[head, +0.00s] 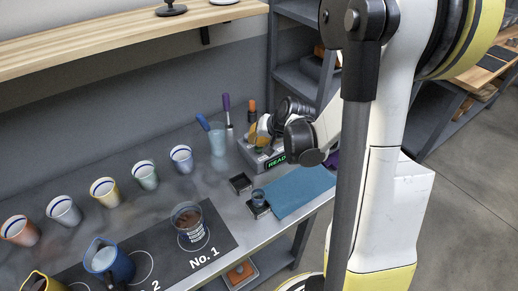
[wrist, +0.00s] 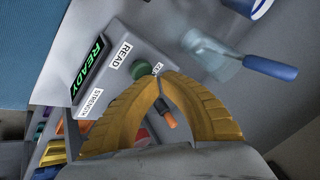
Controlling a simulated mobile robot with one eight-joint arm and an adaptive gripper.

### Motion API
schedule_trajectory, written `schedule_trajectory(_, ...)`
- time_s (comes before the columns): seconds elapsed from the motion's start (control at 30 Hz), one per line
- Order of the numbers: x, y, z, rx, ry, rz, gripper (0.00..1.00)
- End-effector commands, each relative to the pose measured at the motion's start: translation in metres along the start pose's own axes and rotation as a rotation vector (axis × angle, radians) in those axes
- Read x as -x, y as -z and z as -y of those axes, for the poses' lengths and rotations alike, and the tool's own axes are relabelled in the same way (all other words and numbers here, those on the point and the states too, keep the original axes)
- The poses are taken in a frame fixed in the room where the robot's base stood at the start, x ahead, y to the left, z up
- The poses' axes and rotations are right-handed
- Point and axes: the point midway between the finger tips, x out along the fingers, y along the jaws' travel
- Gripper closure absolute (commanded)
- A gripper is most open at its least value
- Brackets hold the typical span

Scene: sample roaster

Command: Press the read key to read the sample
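The grey reader box (head: 248,152) stands at the back right of the bench; in the wrist view its casing (wrist: 150,45) carries a lit green display (wrist: 88,68) showing READY. The label READ (wrist: 118,56) lies beside a round green key (wrist: 141,69), the read key. A STANDBY label (wrist: 92,104) is nearer. A red key (wrist: 142,134) is partly hidden behind my fingers. My gripper (wrist: 160,75) has its yellow fingertips together, with nothing seen between them. The tips appear just beside the green key; I cannot tell whether they touch it.
Several cups line the bench leftward.

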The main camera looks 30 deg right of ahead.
Motion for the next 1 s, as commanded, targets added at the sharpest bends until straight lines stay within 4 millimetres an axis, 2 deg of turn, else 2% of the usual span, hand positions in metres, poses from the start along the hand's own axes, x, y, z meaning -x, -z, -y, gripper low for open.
schedule_trajectory(1.0,-0.0067,-0.0036,-0.0036,0.0,0.0,0.0,1.0)
